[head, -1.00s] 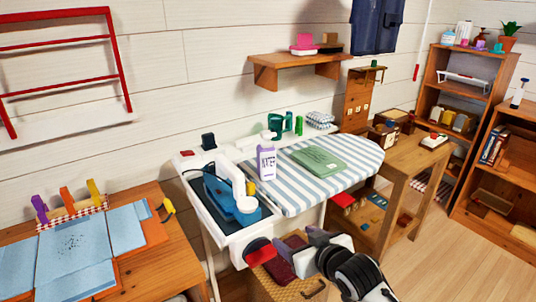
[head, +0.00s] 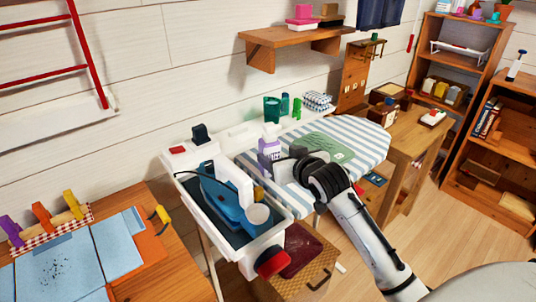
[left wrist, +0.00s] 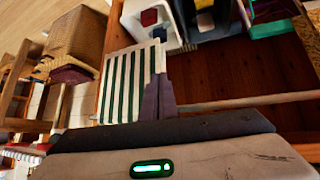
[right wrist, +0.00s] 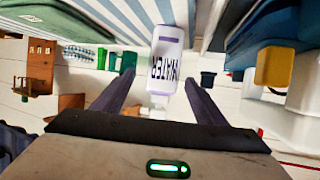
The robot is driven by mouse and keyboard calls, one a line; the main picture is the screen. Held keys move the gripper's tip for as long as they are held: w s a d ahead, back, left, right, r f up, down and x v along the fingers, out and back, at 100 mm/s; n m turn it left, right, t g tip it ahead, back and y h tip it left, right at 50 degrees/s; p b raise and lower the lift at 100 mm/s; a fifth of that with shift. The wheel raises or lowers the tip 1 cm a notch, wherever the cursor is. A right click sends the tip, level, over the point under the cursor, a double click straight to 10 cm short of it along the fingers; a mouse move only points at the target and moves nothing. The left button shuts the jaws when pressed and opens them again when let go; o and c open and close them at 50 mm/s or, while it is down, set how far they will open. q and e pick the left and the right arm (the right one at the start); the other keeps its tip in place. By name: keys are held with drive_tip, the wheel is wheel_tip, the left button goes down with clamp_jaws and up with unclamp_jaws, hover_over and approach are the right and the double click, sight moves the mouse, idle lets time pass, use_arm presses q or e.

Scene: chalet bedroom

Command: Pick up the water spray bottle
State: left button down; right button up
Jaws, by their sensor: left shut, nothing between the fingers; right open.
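The water spray bottle (head: 268,153) is pale lavender and stands upright on the striped ironing board (head: 362,139). My right gripper (head: 285,168) is beside it, coming from the right in the head view and covering part of its lower body. In the right wrist view the bottle (right wrist: 166,62), marked "WATER", appears upside down between my two open, dark fingers (right wrist: 159,80). A gap shows on each side, so the fingers are not closed on it. My left gripper (left wrist: 159,98) is shut and empty in the left wrist view; I cannot make it out in the head view.
A blue iron (head: 226,197) sits in the tray left of the bottle. A folded green cloth (head: 328,147) lies to the right on the board. Green containers (head: 272,110) stand behind. A wall shelf (head: 290,38) is above.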

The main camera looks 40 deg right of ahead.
sight(273, 151)
drive_tip(key=shift+w+a+r+p+x, duration=0.1)
drive_tip(key=shift+r+p+x, duration=0.1)
drive_tip(key=shift+x, duration=1.3)
drive_tip(key=shift+w+a+r+p+x, duration=0.1)
drive_tip(key=shift+r+p+x, duration=0.05)
drive_tip(key=shift+x, duration=1.4)
drive_tip(key=shift+a, duration=0.1)
drive_tip(key=c, duration=1.4)
